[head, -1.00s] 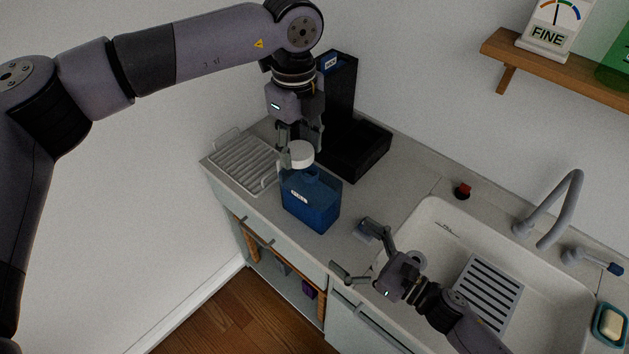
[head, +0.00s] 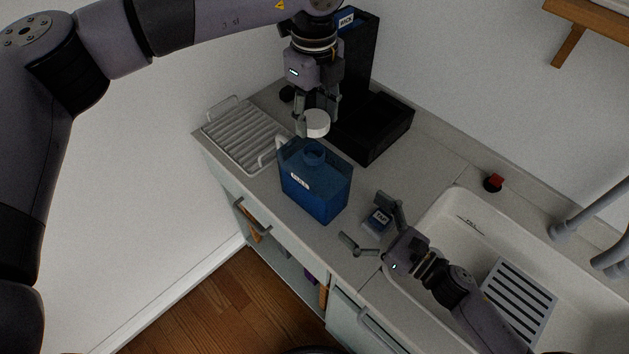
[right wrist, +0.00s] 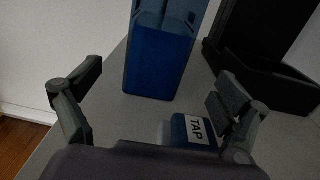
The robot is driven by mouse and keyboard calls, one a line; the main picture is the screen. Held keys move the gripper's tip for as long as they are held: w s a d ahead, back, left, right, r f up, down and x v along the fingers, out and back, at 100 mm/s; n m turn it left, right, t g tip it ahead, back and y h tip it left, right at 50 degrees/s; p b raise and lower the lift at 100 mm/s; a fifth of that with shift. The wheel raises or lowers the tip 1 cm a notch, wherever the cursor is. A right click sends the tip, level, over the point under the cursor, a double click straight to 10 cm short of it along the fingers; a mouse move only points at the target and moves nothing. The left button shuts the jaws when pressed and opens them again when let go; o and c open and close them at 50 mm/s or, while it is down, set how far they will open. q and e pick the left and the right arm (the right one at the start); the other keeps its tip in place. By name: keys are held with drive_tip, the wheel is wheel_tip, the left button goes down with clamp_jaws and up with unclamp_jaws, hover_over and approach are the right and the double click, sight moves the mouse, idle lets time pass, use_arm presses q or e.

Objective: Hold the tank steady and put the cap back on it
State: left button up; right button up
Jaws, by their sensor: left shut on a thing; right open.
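The blue tank (head: 318,190) stands upright on the counter, with a white label and an open round neck at its top. It also shows in the right wrist view (right wrist: 155,62). My left gripper (head: 312,118) is shut on the white cap (head: 316,124) and holds it above the tank's neck, apart from it. My right gripper (head: 372,228) is open and empty, low over the counter to the right of the tank, not touching it. Its two fingers (right wrist: 155,95) stand wide apart in the right wrist view, with the tank beyond them.
A small blue and white block labelled TAP (head: 378,219) lies beside my right fingers; it also shows in the wrist view (right wrist: 195,130). A black open-topped machine (head: 385,130) stands behind the tank. A white drying rack (head: 245,133) is left, the sink (head: 470,215) right.

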sight(312, 149)
use_arm(q)
drive_tip(key=shift+s+r, duration=0.1)
drive_tip(key=shift+s, duration=0.2)
use_arm(e)
drive_tip(key=shift+s+a+r, duration=0.1)
drive_tip(key=shift+s+a, duration=0.05)
use_arm(q)
drive_tip(key=shift+w, duration=0.15)
use_arm(e)
drive_tip(key=x, duration=1.2)
drive_tip(key=shift+c, duration=0.6)
drive_tip(key=c, duration=1.5)
use_arm(q)
drive_tip(key=shift+w+a+f, duration=0.1)
drive_tip(key=shift+f, duration=1.2)
drive_tip(key=shift+a+f, duration=0.1)
drive_tip(key=shift+f, duration=1.15)
use_arm(e)
drive_tip(key=shift+c, duration=0.2)
use_arm(q)
drive_tip(key=shift+f, duration=0.85)
drive_tip(key=shift+f, duration=0.6)
